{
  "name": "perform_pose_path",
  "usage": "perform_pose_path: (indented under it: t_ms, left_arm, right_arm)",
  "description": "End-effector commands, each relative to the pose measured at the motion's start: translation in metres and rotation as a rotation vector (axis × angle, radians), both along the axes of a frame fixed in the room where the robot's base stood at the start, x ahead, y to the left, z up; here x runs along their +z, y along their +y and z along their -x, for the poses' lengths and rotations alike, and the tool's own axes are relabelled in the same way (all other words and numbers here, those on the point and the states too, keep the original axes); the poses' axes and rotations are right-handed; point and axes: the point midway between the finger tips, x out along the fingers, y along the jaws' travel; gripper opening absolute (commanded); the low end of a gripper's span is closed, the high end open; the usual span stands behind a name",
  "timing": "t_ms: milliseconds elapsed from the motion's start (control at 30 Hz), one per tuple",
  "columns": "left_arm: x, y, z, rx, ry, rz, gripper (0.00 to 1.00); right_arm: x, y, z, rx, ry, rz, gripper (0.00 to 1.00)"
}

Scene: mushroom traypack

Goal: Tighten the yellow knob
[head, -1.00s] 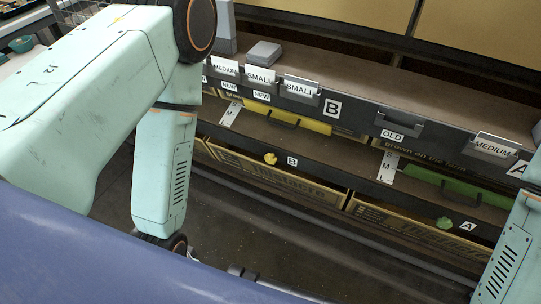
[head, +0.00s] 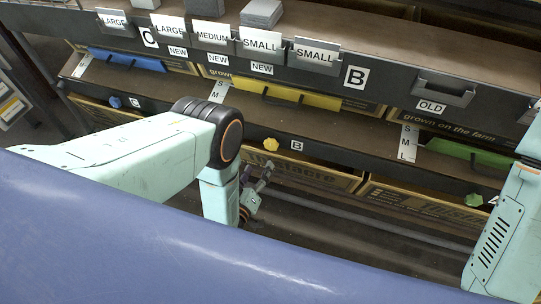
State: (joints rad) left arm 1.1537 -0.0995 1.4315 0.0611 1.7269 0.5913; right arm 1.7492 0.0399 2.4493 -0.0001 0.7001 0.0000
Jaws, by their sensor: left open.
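The yellow knob (head: 271,144) is a small lobed knob on the dark front rail of the lower shelf, just left of the B label. It stands in full view. My left gripper (head: 260,174) is small in the picture, below and slightly left of the knob and apart from it. It is open, and I see nothing between its fingers. My left arm covers part of the rail to the left. My right arm's link shows at the right edge, but its gripper is out of view.
A blue knob (head: 115,101) and a green knob (head: 473,200) sit on the same rail. A yellow bar (head: 290,94) with a handle and a size scale (head: 243,92) lie above the yellow knob. Cardboard boxes (head: 310,175) stand below the rail.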

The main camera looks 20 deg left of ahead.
Motion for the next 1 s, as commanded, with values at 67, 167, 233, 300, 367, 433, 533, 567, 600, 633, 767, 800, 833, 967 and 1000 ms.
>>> perform_pose_path:
  t_ms: [67, 167, 233, 300, 367, 433, 533, 567, 600, 633, 767, 800, 833, 967, 1000]
  left_arm:
    - [0.000, -0.007, -0.001, 0.003, -0.067, 0.036, 0.63]
    - [0.003, -0.010, -0.003, 0.007, -0.113, 0.061, 0.63]
    - [0.005, -0.012, -0.007, 0.008, -0.125, 0.066, 0.63]
    - [0.005, -0.013, -0.014, 0.009, -0.127, 0.066, 0.63]
    - [0.005, -0.014, -0.023, 0.008, -0.126, 0.065, 0.63]
    - [0.004, -0.015, -0.034, 0.008, -0.126, 0.065, 0.63]
    - [0.004, -0.016, -0.051, 0.007, -0.125, 0.064, 0.63]
    - [0.004, -0.016, -0.055, 0.007, -0.125, 0.064, 0.63]
    - [0.004, -0.017, -0.060, 0.007, -0.123, 0.064, 0.63]
    - [0.004, -0.017, -0.064, 0.007, -0.125, 0.064, 0.63]
    - [0.004, -0.016, -0.076, 0.006, -0.122, 0.063, 0.63]
    - [0.004, -0.016, -0.078, 0.006, -0.120, 0.063, 0.63]
    - [0.004, -0.016, -0.080, 0.006, -0.120, 0.063, 0.63]
    - [0.005, -0.015, -0.083, 0.005, -0.121, 0.062, 0.63]
    - [0.005, -0.015, -0.083, 0.005, -0.121, 0.062, 0.63]
  right_arm:
    - [-0.006, 0.000, 0.000, 0.000, 0.000, 0.000, 0.40]
    - [-0.007, 0.000, 0.000, 0.000, 0.000, 0.000, 0.40]
    - [-0.009, 0.000, 0.000, 0.000, 0.000, 0.000, 0.40]
    - [-0.012, 0.000, 0.000, 0.000, 0.000, 0.000, 0.40]
    - [-0.016, 0.000, 0.000, 0.000, 0.000, 0.000, 0.40]
    - [-0.021, 0.000, 0.000, 0.000, 0.000, 0.000, 0.40]
    - [-0.027, 0.000, 0.000, 0.000, 0.000, 0.000, 0.40]
    - [-0.029, 0.000, 0.000, 0.000, 0.000, 0.000, 0.40]
    - [-0.031, 0.000, 0.000, 0.000, 0.000, 0.000, 0.40]
    - [-0.032, 0.000, 0.000, 0.000, 0.000, 0.000, 0.40]
    - [-0.036, 0.000, 0.000, 0.000, 0.000, 0.000, 0.40]
    - [-0.036, 0.000, 0.000, 0.000, 0.000, 0.000, 0.40]
    - [-0.036, 0.000, 0.000, 0.000, 0.000, 0.000, 0.40]
    - [-0.036, 0.000, 0.000, 0.000, 0.000, 0.000, 0.40]
    - [-0.036, 0.000, 0.000, 0.000, 0.000, 0.000, 0.40]
